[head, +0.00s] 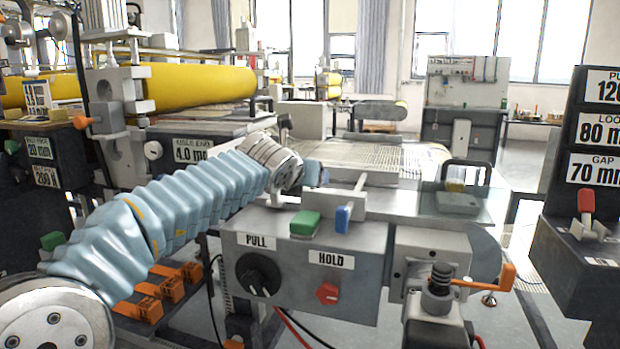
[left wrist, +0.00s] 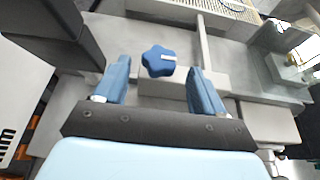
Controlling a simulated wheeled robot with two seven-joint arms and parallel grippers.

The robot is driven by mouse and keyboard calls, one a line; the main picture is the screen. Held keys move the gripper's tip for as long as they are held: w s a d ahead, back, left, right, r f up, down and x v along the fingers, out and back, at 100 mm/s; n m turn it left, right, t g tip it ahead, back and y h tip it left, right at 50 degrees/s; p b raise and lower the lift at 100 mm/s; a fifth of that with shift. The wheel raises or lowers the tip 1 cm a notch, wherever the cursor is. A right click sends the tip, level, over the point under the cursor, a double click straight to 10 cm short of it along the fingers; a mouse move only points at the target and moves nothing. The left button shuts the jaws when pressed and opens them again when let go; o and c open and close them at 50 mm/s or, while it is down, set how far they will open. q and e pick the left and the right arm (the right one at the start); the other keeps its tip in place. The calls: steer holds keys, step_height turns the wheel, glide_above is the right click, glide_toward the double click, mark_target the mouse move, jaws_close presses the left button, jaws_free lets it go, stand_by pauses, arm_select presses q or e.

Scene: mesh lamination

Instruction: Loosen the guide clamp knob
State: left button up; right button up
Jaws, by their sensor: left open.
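The guide clamp knob (left wrist: 158,61) is a blue, lobed knob with a pale mark on top, on a light grey metal surface in the left wrist view. My left gripper (left wrist: 158,88) is open, with one blue finger on each side of the view. The knob shows between and slightly beyond the fingertips, nearer the left one, with a gap to both. In the head view my left gripper (head: 312,173) is over the grey guide area. I cannot make out the knob apart from it there. My right gripper is not in view.
A grey control box (head: 270,240) with a black dial, a red knob, a green button (head: 305,224) and a blue block (head: 343,218) stands below the gripper. A grey bar (left wrist: 203,45) runs right of the knob. A clear plate (head: 480,205) lies to the right.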

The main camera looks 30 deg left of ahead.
arm_select(q)
steer(key=shift+x, duration=1.4)
steer(key=c, duration=1.1)
steer(key=shift+o, duration=0.2)
